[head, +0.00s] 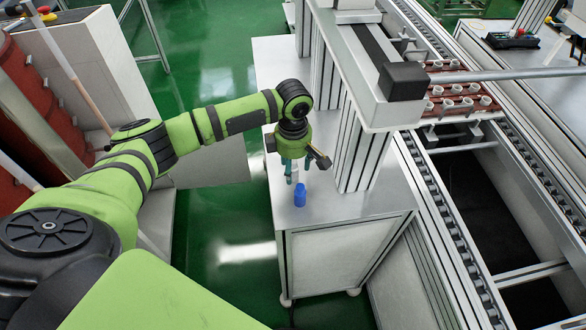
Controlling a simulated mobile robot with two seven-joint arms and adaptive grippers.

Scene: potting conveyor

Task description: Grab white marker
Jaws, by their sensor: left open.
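My left gripper (296,168) points down over the light grey cabinet top and is open. Its teal fingertips are a little above or near the surface. A narrow pale shape (294,174) shows between the fingers. It may be the white marker, but it is too small and too covered by the gripper to be sure. A small blue object (300,194), like a bottle or capped cylinder, stands upright on the cabinet top just in front of the fingers. I cannot tell whether the fingers touch anything. My right gripper is out of view.
The cabinet (335,240) has a metal frame post (362,150) close to the right of my gripper. A conveyor (450,200) with a rack of white cups (462,102) lies further right. Green floor is open left of the cabinet. Reddish drums (40,110) stand far left.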

